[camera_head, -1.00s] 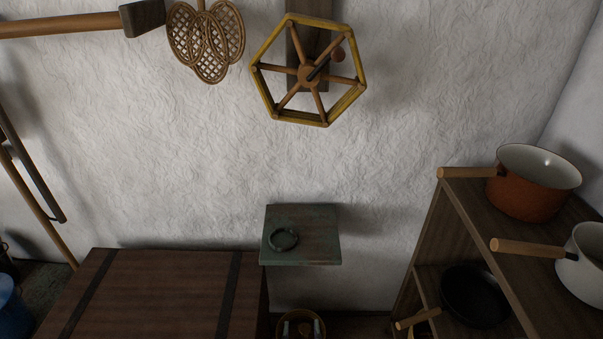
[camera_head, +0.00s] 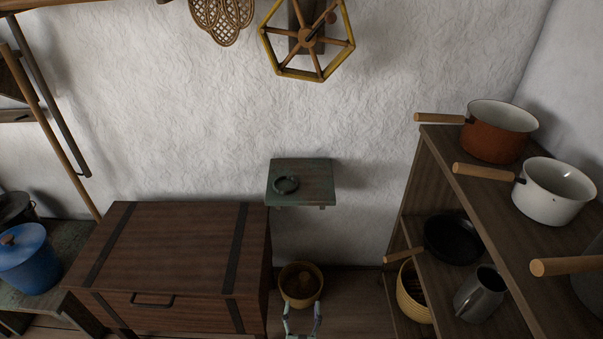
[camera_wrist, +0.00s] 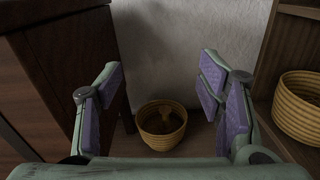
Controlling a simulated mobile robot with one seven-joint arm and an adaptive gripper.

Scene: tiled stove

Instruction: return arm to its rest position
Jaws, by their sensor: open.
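My gripper (camera_head: 302,318) shows at the bottom edge of the head view, in front of a yellow woven basket on the floor. In the wrist view my gripper (camera_wrist: 160,88) has its two purple-padded fingers spread wide, with nothing between them. The basket (camera_wrist: 161,124) shows beyond and below the fingers, standing near the white wall between the chest and the shelf. Most of my arm is out of view.
A dark wooden chest (camera_head: 178,248) stands left of my gripper. An open shelf (camera_head: 428,185) with pots and pans stands right. A small wall shelf (camera_head: 312,178) holding a dark ring (camera_head: 285,184) is above the basket (camera_head: 301,284). A blue pot (camera_head: 28,262) sits far left.

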